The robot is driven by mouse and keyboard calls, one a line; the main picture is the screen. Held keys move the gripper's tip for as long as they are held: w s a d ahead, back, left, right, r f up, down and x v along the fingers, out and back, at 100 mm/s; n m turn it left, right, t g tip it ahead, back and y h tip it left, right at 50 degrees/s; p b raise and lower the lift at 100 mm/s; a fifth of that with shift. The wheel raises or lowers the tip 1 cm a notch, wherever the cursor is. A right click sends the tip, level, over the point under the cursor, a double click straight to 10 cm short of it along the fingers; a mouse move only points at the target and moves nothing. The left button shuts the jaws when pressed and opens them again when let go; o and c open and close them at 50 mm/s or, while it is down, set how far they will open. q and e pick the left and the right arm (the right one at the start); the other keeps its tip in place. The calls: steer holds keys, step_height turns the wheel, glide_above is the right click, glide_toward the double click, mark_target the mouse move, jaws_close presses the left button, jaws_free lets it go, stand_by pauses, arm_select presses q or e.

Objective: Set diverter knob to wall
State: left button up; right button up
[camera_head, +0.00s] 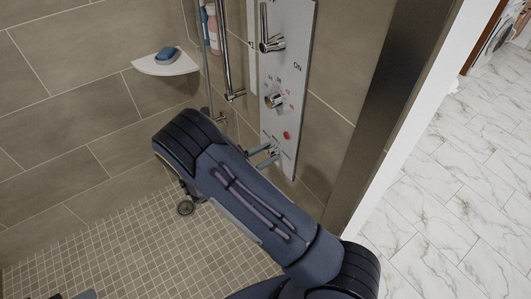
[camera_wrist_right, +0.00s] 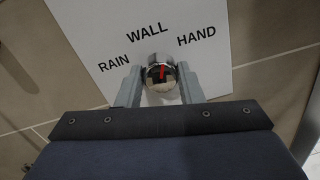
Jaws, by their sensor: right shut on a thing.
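The diverter knob (camera_wrist_right: 160,73) is a round chrome knob with a red pointer mark, on a white panel (camera_wrist_right: 222,62) lettered RAIN, WALL and HAND. The red mark points up and very slightly right, close to the WALL lettering (camera_wrist_right: 147,33). My right gripper (camera_wrist_right: 158,88) is shut on the knob, with one finger on each side. In the head view, my right gripper (camera_head: 264,155) is at the lower part of the shower panel (camera_head: 292,60), and the knob is hard to make out there. My left gripper is not in view.
Above my gripper, the panel carries a chrome lever (camera_head: 271,42) and a chrome temperature knob (camera_head: 274,100). A corner shelf (camera_head: 165,66) holds a blue item. A shower rail stands left of the panel. A dark wall edge (camera_head: 372,120) is close on the right.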

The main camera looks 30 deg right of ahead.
steer(key=shift+n+p, duration=0.45)
steer(key=shift+n, duration=1.95)
steer(key=o, duration=1)
steer(key=shift+c, duration=0.2)
steer(key=a+b, duration=0.2)
steer(key=a, duration=0.5)
steer(key=shift+s+a+f, duration=0.2)
steer(key=shift+a+f, duration=0.05)
steer(key=shift+a, duration=0.15)
